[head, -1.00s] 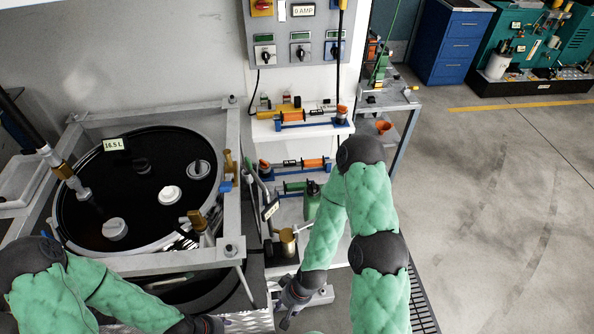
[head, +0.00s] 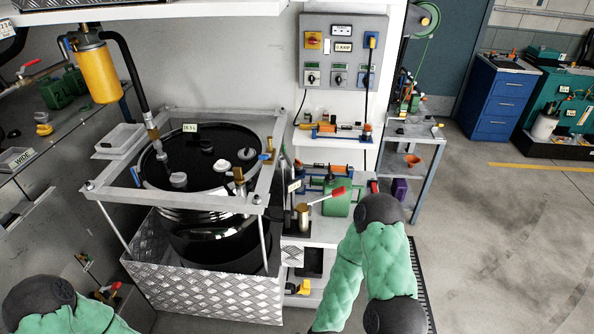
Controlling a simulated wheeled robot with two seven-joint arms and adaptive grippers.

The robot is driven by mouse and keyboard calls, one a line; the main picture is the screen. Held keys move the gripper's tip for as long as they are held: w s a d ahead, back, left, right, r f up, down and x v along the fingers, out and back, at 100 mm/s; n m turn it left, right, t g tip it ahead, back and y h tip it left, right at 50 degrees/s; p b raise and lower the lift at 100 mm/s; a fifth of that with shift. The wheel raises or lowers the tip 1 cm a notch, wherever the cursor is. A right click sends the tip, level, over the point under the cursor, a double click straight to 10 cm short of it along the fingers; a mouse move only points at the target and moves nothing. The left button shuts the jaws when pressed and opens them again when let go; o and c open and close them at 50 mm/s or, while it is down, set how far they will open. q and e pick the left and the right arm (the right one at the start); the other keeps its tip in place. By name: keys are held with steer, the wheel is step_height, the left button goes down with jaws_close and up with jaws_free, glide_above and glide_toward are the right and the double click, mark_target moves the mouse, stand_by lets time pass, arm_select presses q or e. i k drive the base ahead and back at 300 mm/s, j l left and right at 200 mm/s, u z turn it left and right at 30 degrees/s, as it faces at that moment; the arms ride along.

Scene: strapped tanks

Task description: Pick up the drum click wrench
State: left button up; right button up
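Long wrench-like tools with orange parts lie in blue cradles on the wall shelves beside the drum. One set (head: 340,128) is on the upper shelf and another (head: 325,172) on the shelf below. I cannot tell which of them is the drum click wrench; no label is readable. The black drum (head: 185,160) stands strapped in a grey frame left of the shelves. My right arm comes up in front of the shelves' right side, and its gripper is below the picture. My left arm is at the lower left corner, and its gripper is also out of view.
A green can (head: 337,199) and a brass pump with a red handle (head: 304,214) stand on a lower shelf. A grey control panel (head: 341,62) hangs above. A metal cart (head: 416,127) stands to the right. The floor (head: 500,240) at right is clear.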

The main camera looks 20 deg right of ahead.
mark_target(298, 170)
steer(key=l+u, duration=0.1)
steer(key=u, duration=2)
steer(key=k+l+u, duration=0.25)
steer(key=k+l, duration=0.6)
steer(key=l, duration=0.2)
steer(key=k+l+u, duration=0.3)
steer(key=k+l, duration=0.55)
steer(key=k, duration=0.05)
